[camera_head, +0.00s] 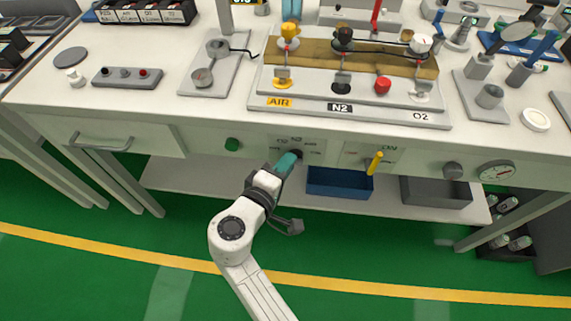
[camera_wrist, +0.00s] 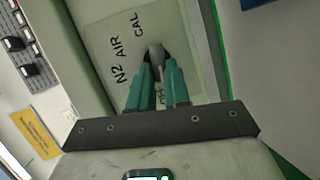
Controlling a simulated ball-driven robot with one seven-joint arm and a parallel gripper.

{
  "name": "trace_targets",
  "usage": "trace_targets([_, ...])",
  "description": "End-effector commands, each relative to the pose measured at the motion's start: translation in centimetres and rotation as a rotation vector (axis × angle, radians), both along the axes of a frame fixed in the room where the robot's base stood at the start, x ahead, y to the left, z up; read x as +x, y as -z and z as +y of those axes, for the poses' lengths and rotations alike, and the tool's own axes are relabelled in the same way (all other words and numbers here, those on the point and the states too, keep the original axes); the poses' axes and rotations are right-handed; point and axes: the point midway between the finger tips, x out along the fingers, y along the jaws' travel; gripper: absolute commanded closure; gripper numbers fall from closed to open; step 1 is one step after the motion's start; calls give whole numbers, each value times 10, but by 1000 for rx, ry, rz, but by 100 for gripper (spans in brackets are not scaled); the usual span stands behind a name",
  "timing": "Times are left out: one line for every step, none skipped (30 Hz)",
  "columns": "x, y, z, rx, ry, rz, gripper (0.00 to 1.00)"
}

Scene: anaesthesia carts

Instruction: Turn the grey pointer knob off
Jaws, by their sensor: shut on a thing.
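The grey pointer knob (camera_wrist: 155,54) shows in the wrist view between the tips of my gripper (camera_wrist: 157,72). It sits on a pale label plate (camera_wrist: 120,52) with the words N2, AIR, CAL and a partly hidden OFF. The fingers cover much of the knob, and I cannot tell which word it points to. The knob itself is mostly hidden there.
On the same panel are a green knob (camera_head: 232,144) to the left, a yellow lever (camera_head: 375,162), a dark knob (camera_head: 453,170) and a round gauge (camera_head: 496,171) to the right. A blue bin (camera_head: 340,184) stands on the shelf below. The green floor in front is clear.

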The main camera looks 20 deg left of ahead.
Motion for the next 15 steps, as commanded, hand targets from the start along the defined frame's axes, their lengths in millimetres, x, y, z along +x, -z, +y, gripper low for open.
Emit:
trace_targets([4, -1, -1, -1, 3, 0, 100])
trace_targets([4, -1, -2, -1, 3, -1, 100])
trace_targets([4, -1, -2, -1, 3, -1, 100])
trace_targets([4, -1, -2, -1, 3, -1, 100])
trace_targets([4, -1, -2, -1, 4, -1, 100])
trace_targets([4, -1, -2, -1, 4, -1, 100])
trace_targets([4, -1, -2, -1, 4, -1, 100])
trace_targets([4, -1, -2, -1, 4, -1, 100])
trace_targets([4, -1, -2, -1, 4, -1, 100])
trace_targets([4, -1, -2, 0, 4, -1, 80])
trace_targets([4, -1, -2, 0, 5, -1, 77])
trace_targets([4, -1, -2, 0, 5, -1, 74])
trace_targets([4, -1, -2, 0, 5, -1, 71])
trace_targets([4, -1, -2, 0, 5, -1, 68])
trace_targets([4, -1, -2, 1, 5, -2, 64])
